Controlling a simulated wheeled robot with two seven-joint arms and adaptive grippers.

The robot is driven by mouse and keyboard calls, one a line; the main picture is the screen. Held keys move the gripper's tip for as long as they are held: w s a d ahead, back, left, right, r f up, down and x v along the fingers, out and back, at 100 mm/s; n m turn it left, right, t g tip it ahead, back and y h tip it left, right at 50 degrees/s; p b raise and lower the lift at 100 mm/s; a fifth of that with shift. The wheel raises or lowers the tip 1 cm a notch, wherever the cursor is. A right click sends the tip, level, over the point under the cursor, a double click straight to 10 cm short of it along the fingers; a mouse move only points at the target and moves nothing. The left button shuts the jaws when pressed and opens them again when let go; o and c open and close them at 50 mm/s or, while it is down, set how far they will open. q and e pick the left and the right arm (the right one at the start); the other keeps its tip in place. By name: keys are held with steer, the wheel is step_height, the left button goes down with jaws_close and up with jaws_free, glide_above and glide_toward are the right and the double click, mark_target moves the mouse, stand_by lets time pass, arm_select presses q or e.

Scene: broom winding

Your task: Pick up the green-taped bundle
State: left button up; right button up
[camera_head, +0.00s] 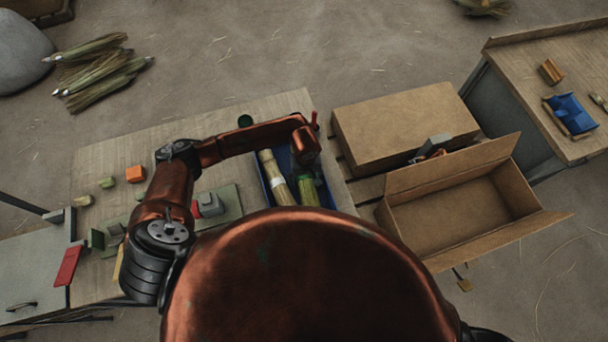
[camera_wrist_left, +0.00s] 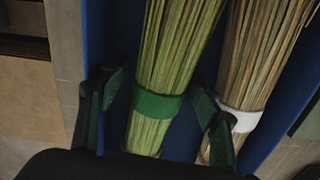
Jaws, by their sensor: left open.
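The green-taped bundle (camera_wrist_left: 160,104) is a sheaf of yellow-green straws with a green band, lying in a blue tray. It also shows in the head view (camera_head: 308,190), partly under my arm. My left gripper (camera_wrist_left: 157,88) is open, with one finger on each side of the bundle near the green band. Its right finger lies between this bundle and a paler bundle with a white band (camera_wrist_left: 242,118). I cannot tell whether the fingers touch the straws. In the head view, the end of my left arm (camera_head: 306,150) is above the tray. My right gripper is not in view.
The blue tray (camera_head: 265,193) has raised walls close around both bundles. Right of it are a closed cardboard box (camera_head: 395,115) and an open, empty one (camera_head: 460,212). Orange and green blocks and a red piece (camera_head: 68,265) lie on the left. Loose straw bundles (camera_head: 98,70) lie on the floor.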

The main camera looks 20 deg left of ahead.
arm_select(q)
steer(key=c, duration=1.3)
steer(key=shift+r, duration=0.1)
